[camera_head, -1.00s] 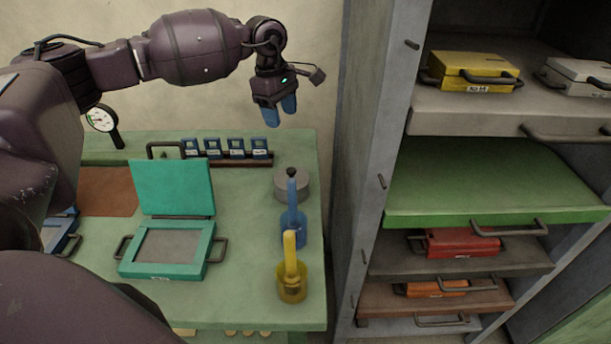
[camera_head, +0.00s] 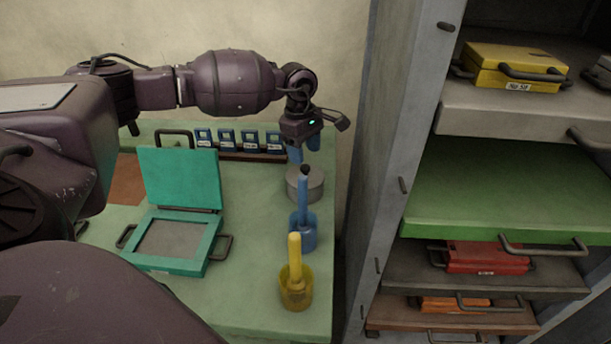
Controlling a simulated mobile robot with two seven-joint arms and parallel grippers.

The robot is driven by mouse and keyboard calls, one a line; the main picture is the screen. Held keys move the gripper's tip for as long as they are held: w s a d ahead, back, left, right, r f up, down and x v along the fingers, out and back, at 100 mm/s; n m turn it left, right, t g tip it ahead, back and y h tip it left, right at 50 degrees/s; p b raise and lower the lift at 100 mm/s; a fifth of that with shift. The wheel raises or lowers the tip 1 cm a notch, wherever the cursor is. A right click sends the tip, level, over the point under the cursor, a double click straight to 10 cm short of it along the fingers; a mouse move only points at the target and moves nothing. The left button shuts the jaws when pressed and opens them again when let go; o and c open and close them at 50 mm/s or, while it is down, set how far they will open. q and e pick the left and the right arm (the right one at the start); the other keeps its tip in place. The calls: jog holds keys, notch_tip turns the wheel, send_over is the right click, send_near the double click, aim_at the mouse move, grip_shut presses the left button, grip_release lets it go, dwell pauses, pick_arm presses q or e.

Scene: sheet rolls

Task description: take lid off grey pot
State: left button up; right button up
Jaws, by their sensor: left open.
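The grey pot (camera_head: 314,190) stands on the green table near its back right corner. Its lid (camera_head: 291,179) is on it, with a dark knob (camera_head: 306,169) on top. The blue handle in front hides part of the pot. My left gripper (camera_head: 305,152) has blue fingers and points down just above and behind the knob. It is open, and nothing shows between its fingers. The fingertips appear close to the lid, but I cannot tell the exact gap. My right gripper is not in view.
A blue cup with an upright blue handle (camera_head: 303,234) stands right in front of the pot. A yellow cup (camera_head: 296,292) is nearer. An open teal case (camera_head: 180,180) lies left. A rack (camera_head: 240,155) holds blue items behind. A grey shelf unit (camera_head: 395,150) rises at right.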

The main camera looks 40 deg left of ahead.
aim_at(305, 166)
pick_arm(q)
notch_tip(305, 166, down, 4)
jog(key=shift+s+d+f, duration=0.15)
jog(key=c, duration=1)
